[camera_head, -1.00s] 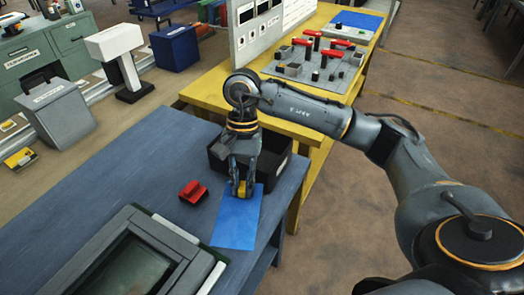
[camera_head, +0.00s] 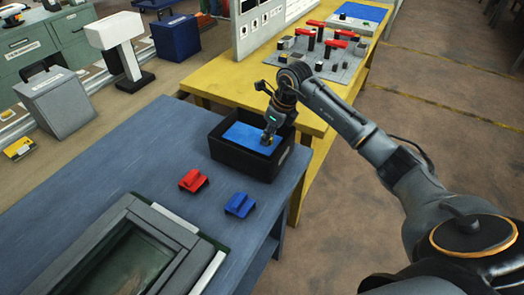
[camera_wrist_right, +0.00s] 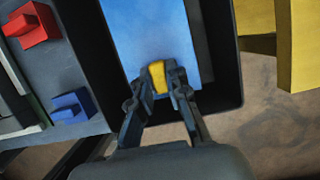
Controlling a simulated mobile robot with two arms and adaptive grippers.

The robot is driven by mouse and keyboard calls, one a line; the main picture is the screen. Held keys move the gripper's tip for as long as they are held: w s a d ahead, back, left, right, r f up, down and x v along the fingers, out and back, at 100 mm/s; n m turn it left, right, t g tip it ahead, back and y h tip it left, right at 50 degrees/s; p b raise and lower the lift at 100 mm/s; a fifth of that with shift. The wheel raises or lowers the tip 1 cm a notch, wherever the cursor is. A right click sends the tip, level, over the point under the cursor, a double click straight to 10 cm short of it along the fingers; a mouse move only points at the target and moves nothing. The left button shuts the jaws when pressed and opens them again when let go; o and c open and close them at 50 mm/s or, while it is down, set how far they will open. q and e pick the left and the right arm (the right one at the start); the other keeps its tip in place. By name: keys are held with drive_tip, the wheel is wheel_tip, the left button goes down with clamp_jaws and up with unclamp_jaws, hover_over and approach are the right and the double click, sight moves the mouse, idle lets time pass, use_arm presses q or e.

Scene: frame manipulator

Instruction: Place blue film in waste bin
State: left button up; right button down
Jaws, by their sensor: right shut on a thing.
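The blue film (camera_head: 245,134) is a flat rectangle with a yellow tab (camera_wrist_right: 158,77) at its near edge. My right gripper (camera_head: 267,139) is shut on this tab. The film is at the opening of the black waste bin (camera_head: 240,165), inside its rim outline in the head view. In the right wrist view the film (camera_wrist_right: 160,30) lies between the bin's dark walls, and the gripper (camera_wrist_right: 160,85) still pinches the tab. I cannot tell whether the film touches the bin's floor. My left gripper is not in view.
A red block (camera_head: 193,180) and a blue block (camera_head: 240,204) with raised grips sit on the blue table (camera_head: 120,165). A grey frame device (camera_head: 130,250) stands at the front. A yellow table (camera_head: 305,110) with a control panel is behind the bin.

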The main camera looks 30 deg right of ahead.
sight(265, 158)
wheel_tip(265, 158, down, 3)
wheel_tip(265, 158, down, 3)
drive_tip(key=shift+f+p, duration=0.1)
drive_tip(key=shift+p, duration=0.5)
drive_tip(key=shift+f, duration=0.2)
drive_tip(key=shift+f, duration=0.1)
drive_tip(key=c, duration=1.3)
unclamp_jaws()
drive_tip(key=b+v, duration=0.2)
drive_tip(key=v, duration=1)
